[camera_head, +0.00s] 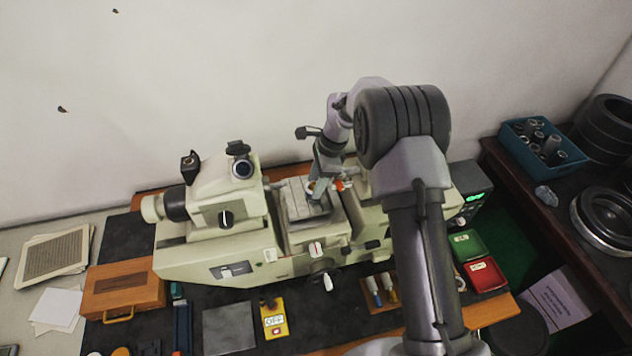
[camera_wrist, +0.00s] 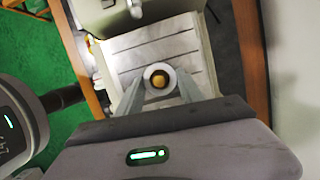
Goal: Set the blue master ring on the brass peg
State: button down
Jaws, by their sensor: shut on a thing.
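My gripper (camera_wrist: 159,88) is shut on a ring (camera_wrist: 160,67), taken as the blue master ring, which looks pale grey rather than blue in the wrist view. A round gold-coloured thing, likely the brass peg (camera_wrist: 159,81), shows inside the ring's hole. I cannot tell whether the ring is around the peg or still above it. In the head view my gripper (camera_head: 314,192) points down over the grooved metal table of the measuring machine; the ring is mostly hidden there.
The machine's cream eyepiece housing (camera_head: 226,190) stands left of my gripper. The grooved table (camera_head: 297,203) has bare room around the ring. An orange part (camera_head: 338,185) is close on the right. Red (camera_head: 484,275) and green (camera_head: 466,245) trays lie at the right.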

jog(key=shift+f, duration=0.2)
jog(key=c, duration=0.7)
grip_release()
jog(key=shift+o, duration=0.2)
notch_tip(320, 180, up, 9)
jog(key=p, duration=0.4)
jog(key=shift+f+p, duration=0.15)
jog(key=shift+p, duration=0.15)
jog(key=shift+f, duration=0.1)
